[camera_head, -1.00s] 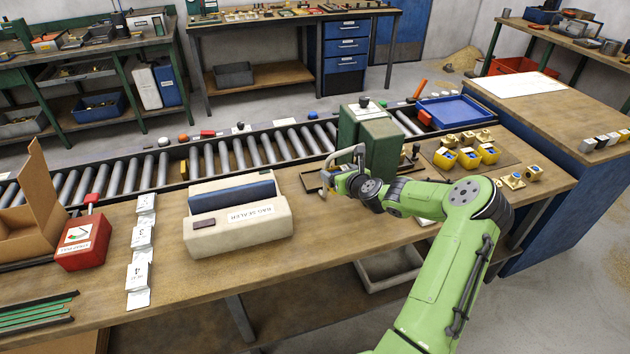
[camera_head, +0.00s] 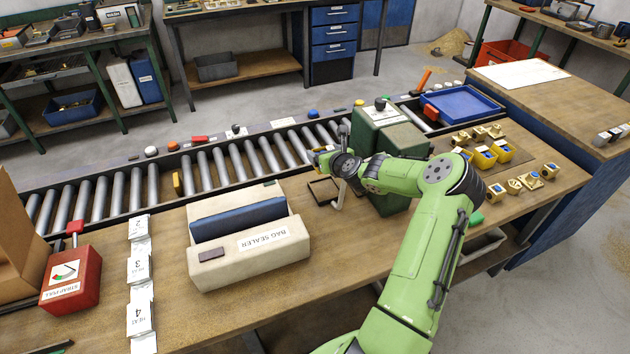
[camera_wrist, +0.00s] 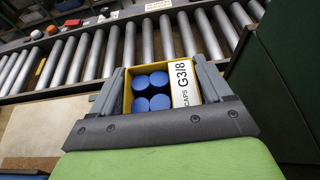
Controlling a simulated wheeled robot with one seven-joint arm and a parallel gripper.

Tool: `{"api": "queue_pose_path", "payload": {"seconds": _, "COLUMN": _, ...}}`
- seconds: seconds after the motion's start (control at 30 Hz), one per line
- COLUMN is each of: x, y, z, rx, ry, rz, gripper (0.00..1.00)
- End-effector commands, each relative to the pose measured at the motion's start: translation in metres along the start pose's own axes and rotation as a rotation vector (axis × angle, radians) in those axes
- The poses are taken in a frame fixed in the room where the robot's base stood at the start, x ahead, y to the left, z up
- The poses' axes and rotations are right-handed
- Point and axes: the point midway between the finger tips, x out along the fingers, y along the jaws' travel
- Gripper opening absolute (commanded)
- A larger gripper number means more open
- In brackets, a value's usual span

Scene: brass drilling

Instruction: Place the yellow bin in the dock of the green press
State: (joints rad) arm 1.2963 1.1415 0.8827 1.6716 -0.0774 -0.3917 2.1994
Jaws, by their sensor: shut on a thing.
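My gripper (camera_wrist: 154,80) is shut on a yellow bin (camera_wrist: 127,105) with several blue caps and a white label reading G3/8 CAPS. In the head view my gripper (camera_head: 328,153) is just left of the green press (camera_head: 379,113), above the bench's back part near the roller conveyor. The bin is mostly hidden there by the gripper. A small dark frame, seemingly the dock (camera_head: 322,191), lies on the bench at the press's left foot, below and nearer than the gripper. In the wrist view a dark green side of the press (camera_wrist: 265,90) fills the right edge.
The roller conveyor (camera_head: 225,165) runs behind the bench. A bag sealer (camera_head: 250,240) stands left of the frame. Several other yellow bins (camera_head: 485,157) and brass parts (camera_head: 520,182) lie right of the press. A blue tray (camera_head: 462,104) is behind them.

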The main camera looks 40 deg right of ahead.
Motion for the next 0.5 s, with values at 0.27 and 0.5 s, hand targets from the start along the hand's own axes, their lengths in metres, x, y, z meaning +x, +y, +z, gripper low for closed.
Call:
{"api": "queue_pose_path", "payload": {"seconds": 0.27, "x": 0.022, "y": 0.000, "z": -0.055, "rx": 0.003, "ry": 0.002, "rz": 0.000, "gripper": 0.46}}
{"api": "queue_pose_path", "payload": {"seconds": 0.5, "x": 0.036, "y": 0.000, "z": -0.089, "rx": 0.003, "ry": 0.002, "rz": 0.000, "gripper": 0.46}}
